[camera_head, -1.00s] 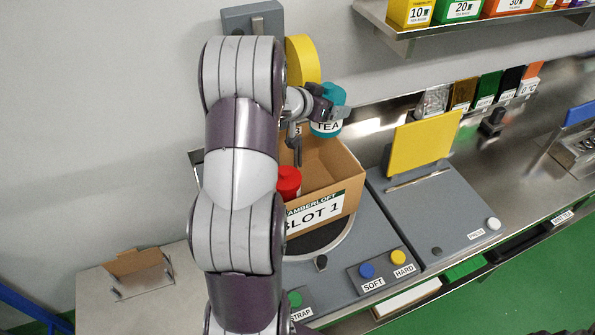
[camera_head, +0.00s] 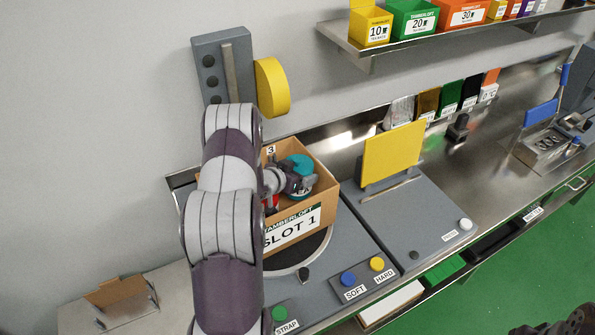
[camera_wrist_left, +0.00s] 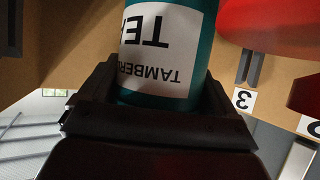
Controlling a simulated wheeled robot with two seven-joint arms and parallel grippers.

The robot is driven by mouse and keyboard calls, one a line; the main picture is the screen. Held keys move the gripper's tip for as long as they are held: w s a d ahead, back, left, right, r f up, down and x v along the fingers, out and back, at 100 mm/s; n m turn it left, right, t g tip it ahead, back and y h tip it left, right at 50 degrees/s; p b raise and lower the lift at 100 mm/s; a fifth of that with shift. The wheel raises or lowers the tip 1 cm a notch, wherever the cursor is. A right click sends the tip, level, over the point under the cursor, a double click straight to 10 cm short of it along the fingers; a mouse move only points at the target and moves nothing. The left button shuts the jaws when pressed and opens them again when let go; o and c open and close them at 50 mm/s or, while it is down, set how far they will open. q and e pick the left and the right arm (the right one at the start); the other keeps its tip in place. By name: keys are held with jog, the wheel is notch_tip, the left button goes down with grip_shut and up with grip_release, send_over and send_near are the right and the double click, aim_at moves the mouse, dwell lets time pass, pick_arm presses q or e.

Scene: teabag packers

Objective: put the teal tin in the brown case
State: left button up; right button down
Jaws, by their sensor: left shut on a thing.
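The teal tin (camera_head: 300,163) is inside the opening of the brown case (camera_head: 325,205), which is labelled "SLOT 1". My left gripper (camera_head: 297,184) is shut on the tin. In the left wrist view the tin (camera_wrist_left: 168,50) stands between the two fingers, its white label facing the camera. I cannot tell whether the tin touches the case floor. A red tin (camera_head: 270,204) is in the case at the left, mostly hidden by my arm. Red also shows at the upper right of the left wrist view. My right gripper is not clearly in view.
The case stands on a round dark turntable (camera_head: 318,246). A yellow panel (camera_head: 392,155) stands on a grey unit to the right. A yellow disc (camera_head: 272,87) on a grey post is behind. A shelf (camera_head: 375,60) with coloured boxes is at the back right.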

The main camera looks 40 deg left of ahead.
pick_arm(q)
jog(key=shift+w+a+f, duration=0.1)
jog(key=shift+w+f, duration=0.05)
jog(key=shift+f, duration=0.3)
jog(key=shift+f+b, duration=0.25)
jog(key=shift+b, duration=0.3)
jog(key=o, duration=0.8)
jog(key=shift+r+p, duration=0.7)
jog(key=b+v, duration=0.2)
jog(key=v, duration=0.5)
jog(key=shift+s, duration=0.3)
jog(key=shift+r, duration=0.15)
